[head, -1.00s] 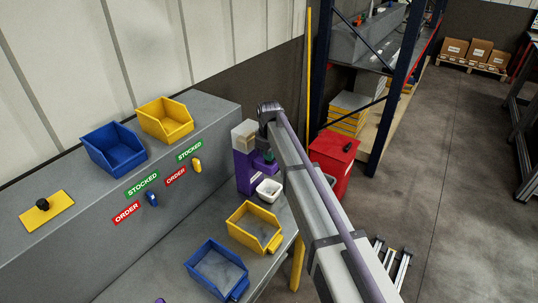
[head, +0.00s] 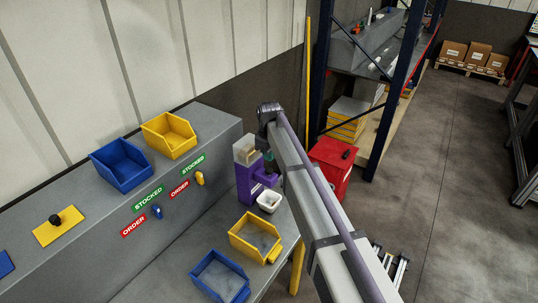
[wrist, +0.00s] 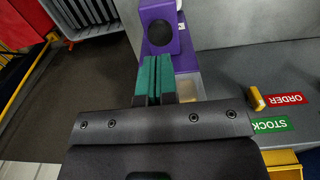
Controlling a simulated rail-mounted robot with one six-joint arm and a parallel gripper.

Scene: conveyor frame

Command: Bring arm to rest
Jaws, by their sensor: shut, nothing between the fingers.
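My arm (head: 310,205) reaches from the bottom right of the head view up to its elbow near the purple machine. My gripper (wrist: 153,78) shows in the wrist view with its two green fingers together and nothing between them. In that view the fingertips point toward the purple machine (wrist: 160,14) and its round dark opening. I cannot tell the exact gap to it. The machine also shows in the head view (head: 248,184), partly hidden by my arm, with a white cup (head: 269,201) in front.
A yellow bin (head: 256,238) and a blue bin (head: 219,277) stand on the grey bench (head: 180,262). Another blue bin (head: 122,166) and yellow bin (head: 169,136) sit on the raised ledge. A red cabinet (head: 329,168) stands behind my arm.

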